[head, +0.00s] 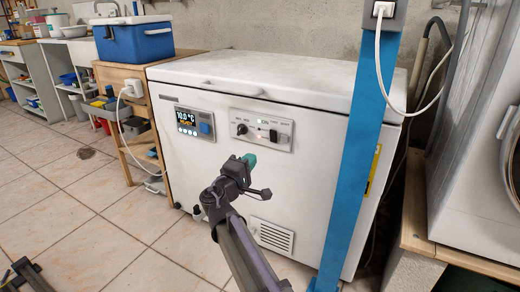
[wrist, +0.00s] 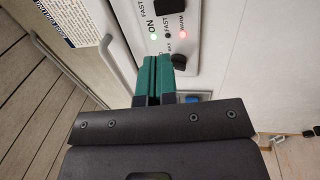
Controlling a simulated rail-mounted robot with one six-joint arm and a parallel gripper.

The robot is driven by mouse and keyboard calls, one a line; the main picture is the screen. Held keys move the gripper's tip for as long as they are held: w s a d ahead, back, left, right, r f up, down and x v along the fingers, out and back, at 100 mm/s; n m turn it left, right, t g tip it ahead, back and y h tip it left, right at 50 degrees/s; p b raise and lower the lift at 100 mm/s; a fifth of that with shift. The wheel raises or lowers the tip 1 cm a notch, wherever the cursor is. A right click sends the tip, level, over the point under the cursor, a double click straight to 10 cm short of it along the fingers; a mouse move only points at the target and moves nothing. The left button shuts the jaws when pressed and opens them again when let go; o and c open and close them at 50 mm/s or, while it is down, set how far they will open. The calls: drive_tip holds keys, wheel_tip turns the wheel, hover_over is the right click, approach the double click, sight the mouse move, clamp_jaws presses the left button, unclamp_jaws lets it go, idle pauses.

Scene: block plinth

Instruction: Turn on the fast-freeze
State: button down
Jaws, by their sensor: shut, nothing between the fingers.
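The white chest freezer (head: 215,170) stands against the wall with its lid closed. Its control panel (head: 262,130) has a round knob (head: 241,129) and a dark switch (head: 273,136). In the wrist view, a green light (wrist: 154,37) by "ON" and a red light (wrist: 183,34) glow; the light under "FAST" (wrist: 168,37) looks dark. The black switch (wrist: 167,4) is cut by the top edge. The dark knob (wrist: 179,62) is beside my fingertips; contact cannot be told. My gripper (head: 249,160) is shut and empty, its teal fingers (wrist: 154,82) in front of the panel.
A display unit (head: 187,120) reading about 10.0 °C is left of the panel. A blue post (head: 362,130) rises in front of the freezer's right side. A wooden shelf with a blue cooler (head: 135,40) stands left. A white front-loading machine (head: 480,150) stands right.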

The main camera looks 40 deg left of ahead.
sight(273, 133)
drive_tip(key=p+x, duration=0.1)
drive_tip(key=x, duration=1.2)
drive_tip(key=shift+w+d+p, duration=0.1)
drive_tip(key=shift+p, duration=0.3)
